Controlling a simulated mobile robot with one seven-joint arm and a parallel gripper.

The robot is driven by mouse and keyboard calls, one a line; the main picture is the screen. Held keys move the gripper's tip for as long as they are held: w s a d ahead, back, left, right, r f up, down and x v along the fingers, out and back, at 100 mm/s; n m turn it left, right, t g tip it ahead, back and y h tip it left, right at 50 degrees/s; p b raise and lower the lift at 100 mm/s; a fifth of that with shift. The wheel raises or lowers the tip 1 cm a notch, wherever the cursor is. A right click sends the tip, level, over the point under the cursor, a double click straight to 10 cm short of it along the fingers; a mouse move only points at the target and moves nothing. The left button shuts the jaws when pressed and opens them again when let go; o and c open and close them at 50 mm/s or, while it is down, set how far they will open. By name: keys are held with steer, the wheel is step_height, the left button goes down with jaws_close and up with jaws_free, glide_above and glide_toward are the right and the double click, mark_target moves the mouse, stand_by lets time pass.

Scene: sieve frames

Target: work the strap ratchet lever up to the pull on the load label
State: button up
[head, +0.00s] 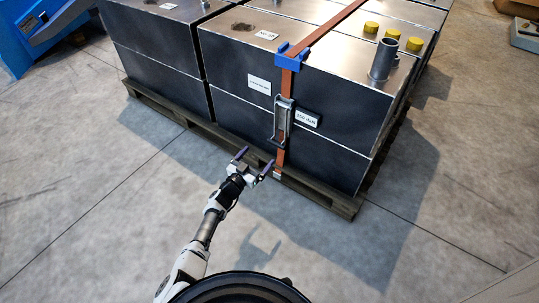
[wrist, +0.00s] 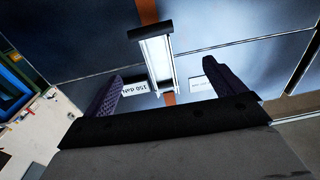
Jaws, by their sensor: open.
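The strap ratchet (head: 283,118) sits on an orange strap (head: 319,32) on the front face of a dark metal tank. Its lever shows in the wrist view as a bright metal frame (wrist: 157,60) with a dark crossbar (wrist: 150,33). In the head view the lever hangs down along the strap.
Another white label (head: 259,85) is up and left of the ratchet. A blue corner guard (head: 290,58) holds the strap at the tank's top edge. The tanks stand on a wooden pallet (head: 335,202), whose edge is near my gripper. The front floor is clear.

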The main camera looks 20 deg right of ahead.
mark_target(275, 145)
steer(key=shift+g, duration=0.4)
steer(key=shift+s+d+f+b+x, duration=0.1)
steer(key=shift+f+b+x, duration=0.3)
steer(key=shift+b+x, duration=1.2)
steer(key=shift+s+d+f+b+x, duration=0.1)
steer(key=shift+f+b+x, duration=0.35)
steer(key=shift+x, duration=2.1)
steer(key=shift+s+f+b+x, duration=0.1)
steer(key=shift+f+b+x, duration=0.2)
steer(key=shift+b+x, duration=1.35)
steer(key=shift+w+d+p, duration=0.25)
steer(key=shift+d+p, duration=0.1)
steer(key=shift+p, duration=0.1)
steer(key=c, duration=1.4)
steer(key=shift+a+r+p, duration=0.1)
steer(key=shift+p, duration=0.2)
